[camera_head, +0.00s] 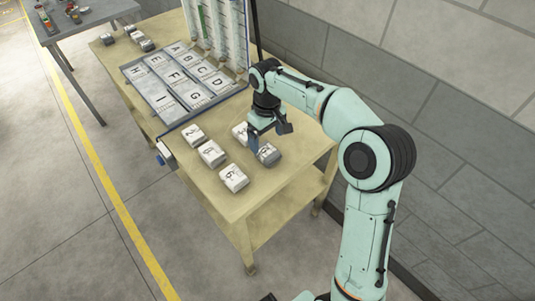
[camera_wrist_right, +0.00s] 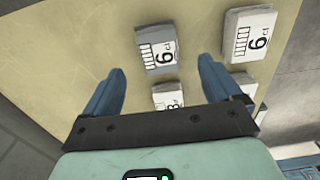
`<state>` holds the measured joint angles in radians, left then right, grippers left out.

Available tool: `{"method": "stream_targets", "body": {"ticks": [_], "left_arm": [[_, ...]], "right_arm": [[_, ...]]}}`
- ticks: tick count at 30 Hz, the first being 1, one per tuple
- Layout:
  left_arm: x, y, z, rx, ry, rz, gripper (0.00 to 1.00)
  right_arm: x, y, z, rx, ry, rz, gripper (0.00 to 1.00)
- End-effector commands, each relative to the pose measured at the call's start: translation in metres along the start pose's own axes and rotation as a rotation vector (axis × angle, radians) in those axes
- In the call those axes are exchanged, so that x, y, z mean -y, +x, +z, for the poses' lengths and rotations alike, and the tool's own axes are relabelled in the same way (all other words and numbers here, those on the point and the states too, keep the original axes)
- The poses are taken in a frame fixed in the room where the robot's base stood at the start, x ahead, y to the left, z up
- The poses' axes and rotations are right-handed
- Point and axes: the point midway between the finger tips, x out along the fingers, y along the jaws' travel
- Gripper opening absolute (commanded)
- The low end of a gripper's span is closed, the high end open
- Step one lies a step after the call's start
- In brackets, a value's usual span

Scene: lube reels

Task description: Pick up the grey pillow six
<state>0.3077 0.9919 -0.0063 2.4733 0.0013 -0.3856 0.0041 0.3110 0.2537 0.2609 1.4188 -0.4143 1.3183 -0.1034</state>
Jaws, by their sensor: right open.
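The grey pillow six (camera_head: 268,154) lies on the wooden table near its right edge, its labelled face up. In the right wrist view the grey pillow six (camera_wrist_right: 158,58) shows a white label with a 6, ahead of and roughly between the fingertips. My right gripper (camera_head: 268,138) is open and empty, close above the grey block; its spread blue fingers also show in the wrist view (camera_wrist_right: 162,75). I cannot tell whether a finger touches the block. A white block marked 6 (camera_head: 233,178) lies nearer the table's front and also shows in the wrist view (camera_wrist_right: 248,36). My left gripper is not in view.
Other white blocks (camera_head: 212,153) (camera_head: 193,135) lie to the left, and one (camera_head: 240,132) lies just behind the gripper. A lettered board (camera_head: 188,80) lies farther back. A grey wall (camera_head: 420,70) runs along the right. The table's front corner is clear.

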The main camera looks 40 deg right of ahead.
Motion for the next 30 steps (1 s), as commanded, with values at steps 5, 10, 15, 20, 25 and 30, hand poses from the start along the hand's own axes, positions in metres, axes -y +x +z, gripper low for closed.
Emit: {"method": "stream_targets", "body": {"ticks": [5,10,15,20,25,30], "left_arm": [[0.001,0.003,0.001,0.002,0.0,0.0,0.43],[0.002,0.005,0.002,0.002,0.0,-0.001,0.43],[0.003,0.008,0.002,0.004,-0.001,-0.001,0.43],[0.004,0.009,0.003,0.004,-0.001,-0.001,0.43],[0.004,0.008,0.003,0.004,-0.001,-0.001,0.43],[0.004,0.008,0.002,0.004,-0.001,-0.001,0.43]], "right_arm": [[0.0,0.018,0.0,-0.001,0.001,0.0,0.92],[0.0,0.033,0.001,0.001,0.001,-0.001,0.92],[-0.001,0.06,0.001,0.001,0.001,-0.001,0.92],[-0.001,0.071,0.001,-0.001,0.001,-0.001,0.92],[-0.001,0.071,0.001,-0.002,0.001,0.0,0.92],[-0.001,0.071,0.001,-0.002,0.001,0.0,0.49]]}}
